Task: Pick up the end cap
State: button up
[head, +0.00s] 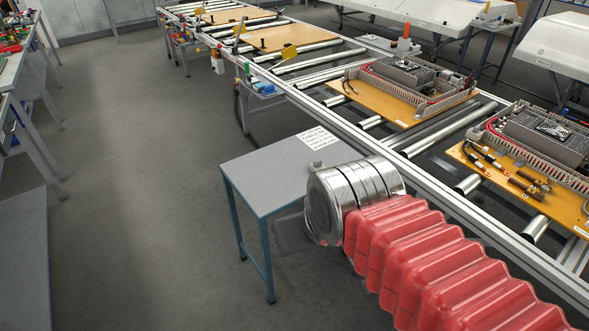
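I cannot make out an end cap in the head view. The small grey side table (262,165) stands beside the roller conveyor, and a white printed label or sheet (318,137) lies at its back right corner. My arm, with a red ribbed cover and a silver wrist, reaches in from the lower right and covers the table's right part. The fingers of my gripper do not show; the wrist hides whatever is beyond it. I cannot tell what they are near.
A roller conveyor (345,130) runs diagonally, carrying orange-brown boards. Two near boards (400,108) (535,200) bear ducts, wiring and grey units. A workbench (12,75) stands at the left. White machines stand at the back right. The grey floor (140,170) left of the table is clear.

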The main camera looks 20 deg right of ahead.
aim_at(318, 164)
jog(key=u, duration=0.2)
jog(key=i, duration=1)
jog(key=u, duration=0.1)
